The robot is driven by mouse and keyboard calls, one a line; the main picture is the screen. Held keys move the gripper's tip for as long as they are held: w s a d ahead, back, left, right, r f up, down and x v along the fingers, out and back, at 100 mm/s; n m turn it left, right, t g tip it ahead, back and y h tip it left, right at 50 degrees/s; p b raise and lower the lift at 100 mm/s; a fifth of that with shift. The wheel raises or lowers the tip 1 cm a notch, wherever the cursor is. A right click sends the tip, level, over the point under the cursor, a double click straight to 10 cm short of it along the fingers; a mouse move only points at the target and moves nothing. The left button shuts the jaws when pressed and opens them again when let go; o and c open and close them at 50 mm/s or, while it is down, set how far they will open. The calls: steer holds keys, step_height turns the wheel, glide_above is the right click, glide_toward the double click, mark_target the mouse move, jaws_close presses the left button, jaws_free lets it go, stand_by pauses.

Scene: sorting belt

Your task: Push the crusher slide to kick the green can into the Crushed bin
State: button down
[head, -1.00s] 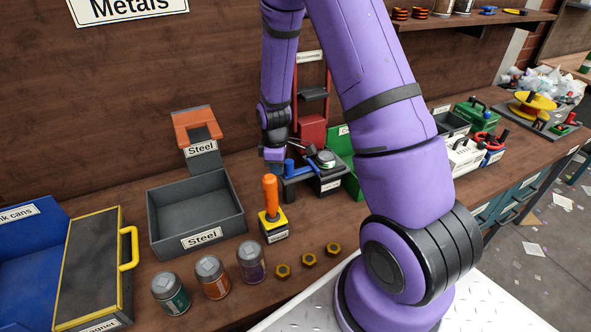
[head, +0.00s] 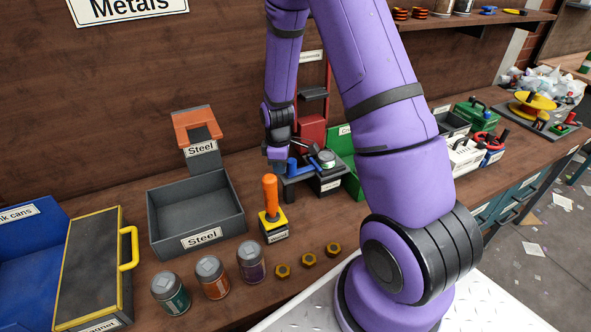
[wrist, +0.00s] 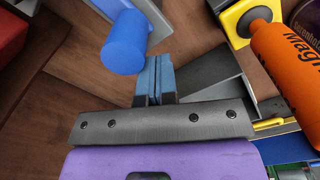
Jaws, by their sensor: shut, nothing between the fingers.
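The crusher (head: 305,184) stands on the bench at the centre, grey with a blue slide handle (head: 292,167). The green can (head: 326,160) looks like a flat, squat disc on the crusher's top. The green Crushed bin (head: 345,150) stands just behind it to the right, partly hidden by my arm. My gripper (head: 278,164) is low at the left of the handle. In the wrist view my fingers (wrist: 155,78) are pressed together and empty, close beside the blue handle (wrist: 124,43). I cannot tell whether they touch it. The can is not seen in the wrist view.
An orange-handled magnet (head: 270,197) stands in front of the crusher, also in the wrist view (wrist: 285,55). The grey Steel bin (head: 167,242) is to the left. Three cans and three brass nuts line the front. A red press (head: 312,130) stands behind.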

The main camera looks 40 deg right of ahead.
mark_target(303, 170)
steer(key=shift+s+d, duration=0.25)
steer(key=shift+d, duration=1)
steer(key=shift+s+d, duration=0.25)
steer(key=shift+d, duration=1)
steer(key=shift+s+d, duration=0.25)
steer(key=shift+d, duration=1)
steer(key=shift+w+a, duration=1)
steer(key=shift+a, duration=4)
step_height(303, 170, up, 8)
steer(key=s+a+r+m+t, duration=0.15)
steer(key=s+r, duration=0.35)
steer(key=r, duration=0.5)
steer(key=s+a+r+m+t, duration=0.1)
steer(key=s+a+r+m, duration=0.2)
steer(key=r, duration=0.7)
steer(key=s+r+m+t, duration=0.1)
steer(key=s+r, duration=0.3)
steer(key=s, duration=0.5)
steer(key=s+a+r+m+t, duration=0.1)
steer(key=s+r+m, duration=0.3)
steer(key=s, duration=0.5)
steer(key=shift+r+t, duration=0.35)
steer(key=shift+r, duration=0.3)
